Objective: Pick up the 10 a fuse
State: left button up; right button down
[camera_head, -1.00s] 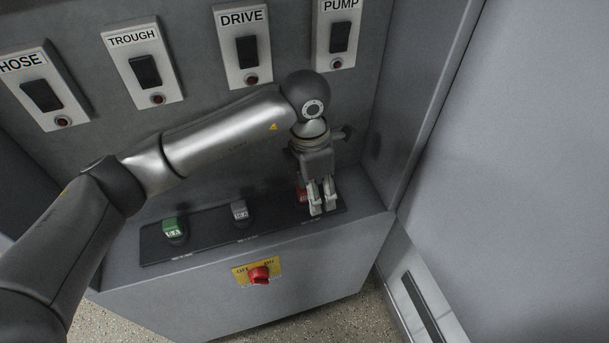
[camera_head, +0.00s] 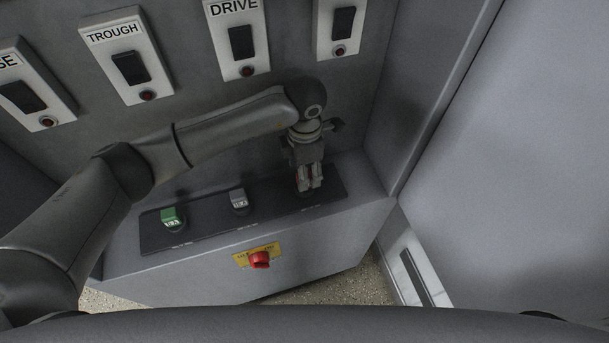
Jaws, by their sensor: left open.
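A dark tray (camera_head: 268,213) on the ledge holds a green fuse (camera_head: 173,218) at the left and a grey fuse (camera_head: 239,201) in the middle. At its right end a red fuse (camera_head: 298,184) shows only in part behind my left gripper (camera_head: 310,188). The fuse markings are too small to read, so I cannot tell which is the 10 A one. My left gripper points down over the red fuse with its fingers open, close around or beside it; contact is hidden. My right gripper is out of view.
The back panel carries switch plates, among them TROUGH (camera_head: 128,62) and DRIVE (camera_head: 238,42). A grey side wall (camera_head: 425,90) stands right of the ledge.

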pick_arm(q)
notch_tip(320, 180, down, 3)
jog(key=shift+p, duration=0.5)
jog(key=shift+f, duration=0.15)
jog(key=c, duration=1.1)
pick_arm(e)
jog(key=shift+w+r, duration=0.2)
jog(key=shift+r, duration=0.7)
